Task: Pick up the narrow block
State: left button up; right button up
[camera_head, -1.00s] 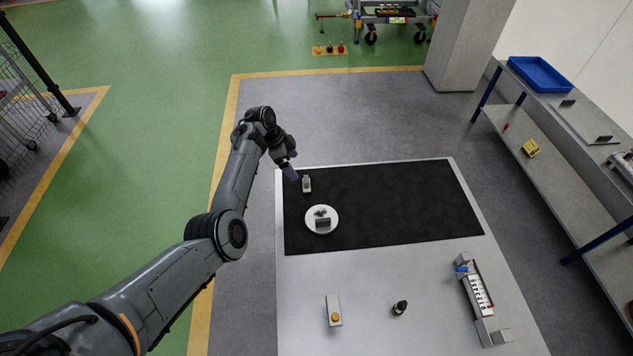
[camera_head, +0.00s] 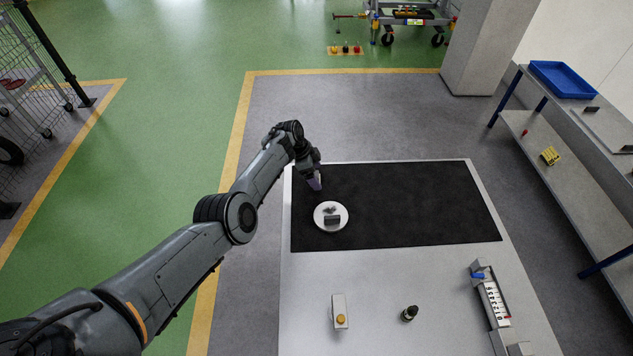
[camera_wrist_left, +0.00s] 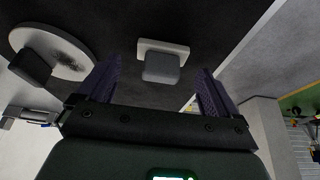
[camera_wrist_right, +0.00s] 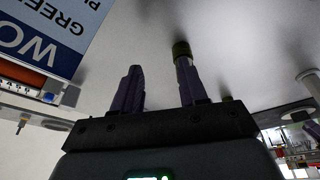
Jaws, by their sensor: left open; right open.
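My left gripper (camera_head: 314,184) is open over the left edge of the black mat (camera_head: 420,205). In the left wrist view a small grey block with a pale plate-like part (camera_wrist_left: 161,62) lies ahead of the open fingers, between their lines. It is not gripped. In the head view the gripper hides it. Another dark grey block (camera_head: 332,220) rests on a round white dish (camera_head: 320,211); it also shows in the left wrist view (camera_wrist_left: 30,67). I cannot tell for certain which is the narrow block. My right gripper (camera_wrist_right: 159,62) is open, outside the head view.
On the pale table front stand a box with a yellow-orange button (camera_head: 340,312), a dark green-topped bottle (camera_head: 410,313) and a grey fixture holding a labelled strip (camera_head: 493,300). The right half of the mat is clear. A shelf with a blue tray (camera_head: 562,79) stands right.

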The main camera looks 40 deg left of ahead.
pick_arm(q)
jog(key=shift+w+d+f, duration=0.15)
jog(key=shift+w+f, duration=0.05)
jog(key=shift+f, duration=0.45)
pick_arm(e)
jog(key=shift+f, duration=0.65)
jog(key=shift+r, duration=0.1)
pick_arm(q)
jog(key=c, duration=1.1)
jog(key=shift+c, duration=0.2)
jog(key=shift+r, duration=0.2)
pick_arm(e)
jog(key=shift+r, duration=0.1)
